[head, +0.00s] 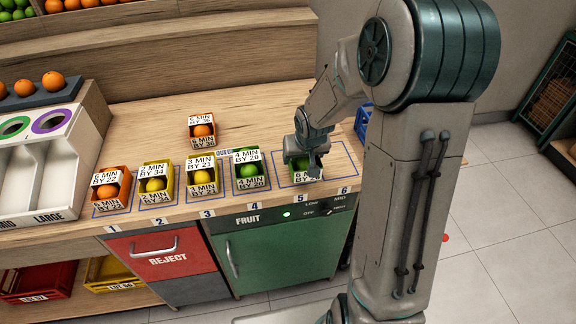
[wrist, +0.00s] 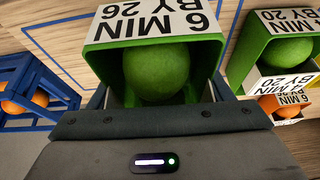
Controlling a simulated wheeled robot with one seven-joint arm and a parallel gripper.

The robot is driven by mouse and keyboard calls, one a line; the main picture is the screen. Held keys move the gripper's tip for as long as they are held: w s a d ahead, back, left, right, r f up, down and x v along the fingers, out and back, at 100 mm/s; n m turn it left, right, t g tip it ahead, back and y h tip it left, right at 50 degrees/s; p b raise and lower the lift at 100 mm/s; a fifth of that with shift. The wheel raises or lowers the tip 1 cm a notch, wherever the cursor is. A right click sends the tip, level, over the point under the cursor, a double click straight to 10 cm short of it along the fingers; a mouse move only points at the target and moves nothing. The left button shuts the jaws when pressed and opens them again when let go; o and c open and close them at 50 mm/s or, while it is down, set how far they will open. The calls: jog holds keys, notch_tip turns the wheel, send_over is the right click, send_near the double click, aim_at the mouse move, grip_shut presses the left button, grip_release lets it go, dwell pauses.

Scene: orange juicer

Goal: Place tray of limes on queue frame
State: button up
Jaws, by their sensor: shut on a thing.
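A green tray with a lime (head: 306,177) and a white label reading "6 MIN" is at the right end of the row, over the blue outline (head: 343,178) near numbers 5 and 6. My gripper (head: 303,157) is shut on this tray from above and partly hides it. The wrist view shows the held tray's open front, its label and the big lime (wrist: 157,72) inside. I cannot tell whether the tray touches the wooden counter. Another green tray with a lime (head: 248,171) stands to its left at number 4.
Yellow trays (head: 201,179) (head: 155,184) and an orange tray (head: 108,188) fill the outlines further left. Another orange tray (head: 202,129) stands behind the row. A blue crate (head: 362,121) is past the counter's right edge. Bare counter (head: 260,115) lies behind the row.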

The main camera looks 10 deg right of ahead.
jog(key=s+r, duration=0.2)
jog(key=s+r+b, duration=0.1)
jog(key=s+r, duration=0.3)
jog(key=shift+s+d+r+b, duration=0.3)
jog(key=shift+d+b, duration=0.1)
jog(key=w+a+f+b, duration=0.1)
jog(key=w+f, duration=0.1)
jog(key=w, duration=0.1)
jog(key=w+f, duration=0.2)
jog(key=w, duration=0.2)
jog(key=w+a+f+b, duration=0.1)
jog(key=w+f, duration=0.2)
jog(key=w, duration=0.1)
jog(key=shift+w+a+b, duration=0.1)
jog(key=shift+a+b, duration=0.25)
jog(key=shift+f, duration=1.9)
jog(key=shift+f+b, duration=0.3)
jog(key=shift+b, duration=0.2)
jog(key=o, duration=1.1)
jog(key=shift+r, duration=0.1)
jog(key=shift+c, duration=0.2)
